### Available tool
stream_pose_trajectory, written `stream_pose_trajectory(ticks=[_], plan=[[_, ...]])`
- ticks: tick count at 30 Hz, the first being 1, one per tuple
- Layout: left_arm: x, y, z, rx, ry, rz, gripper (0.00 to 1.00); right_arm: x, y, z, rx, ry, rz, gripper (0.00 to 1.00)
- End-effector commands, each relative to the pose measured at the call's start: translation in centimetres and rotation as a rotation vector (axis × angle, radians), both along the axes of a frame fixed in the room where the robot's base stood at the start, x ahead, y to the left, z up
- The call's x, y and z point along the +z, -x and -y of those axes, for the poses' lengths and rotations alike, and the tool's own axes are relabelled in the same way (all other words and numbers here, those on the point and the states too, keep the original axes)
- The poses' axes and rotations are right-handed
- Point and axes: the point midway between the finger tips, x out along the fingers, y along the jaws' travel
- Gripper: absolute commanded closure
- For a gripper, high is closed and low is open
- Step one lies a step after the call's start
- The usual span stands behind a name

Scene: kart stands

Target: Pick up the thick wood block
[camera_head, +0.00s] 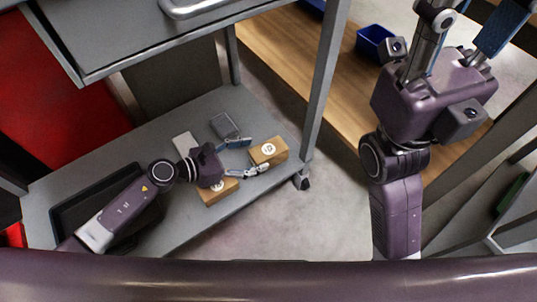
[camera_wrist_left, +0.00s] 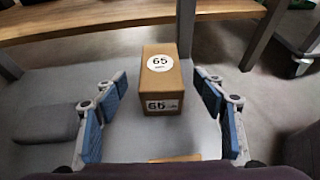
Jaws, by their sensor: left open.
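A thick brown wood block (camera_head: 268,150) with a round white label lies on the lower grey shelf, near its right end. In the left wrist view the block (camera_wrist_left: 161,85) shows a "65" label on top and another on its near face. My left gripper (camera_head: 243,157) is open just left of it. In the wrist view the blue-padded fingers (camera_wrist_left: 160,100) stand apart, one on each side of the block's near end, with gaps on both sides. My right gripper (camera_head: 467,38) is raised at the upper right, fingers apart and empty, tips partly cut off.
A second wood block (camera_head: 217,194) lies below my left gripper, partly hidden. A grey item (camera_head: 225,125) and a pale flat piece (camera_head: 185,144) lie behind. A black tray (camera_head: 70,212) is at left. A shelf post (camera_head: 321,85) rises right of the block. A blue bin (camera_head: 374,41) stands on a wooden bench.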

Motion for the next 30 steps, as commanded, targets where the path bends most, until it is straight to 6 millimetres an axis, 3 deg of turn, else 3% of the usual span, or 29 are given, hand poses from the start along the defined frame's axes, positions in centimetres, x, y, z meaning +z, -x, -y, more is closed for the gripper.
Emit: stream_pose_trajectory(ticks=[12, 21, 30], plan=[[-2.0, -2.7, 4.5, 0.003, 0.005, 0.000, 0.36, 0.8, 1.1, -0.2, -0.004, 0.005, 0.068, 0.58], [-2.0, -2.9, 4.9, 0.005, 0.004, -0.001, 0.36, 1.1, 1.2, -0.2, -0.005, 0.006, 0.073, 0.58], [-2.0, -2.8, 4.9, 0.005, 0.004, -0.001, 0.69, 1.1, 1.2, -0.2, -0.005, 0.006, 0.073, 0.58]])
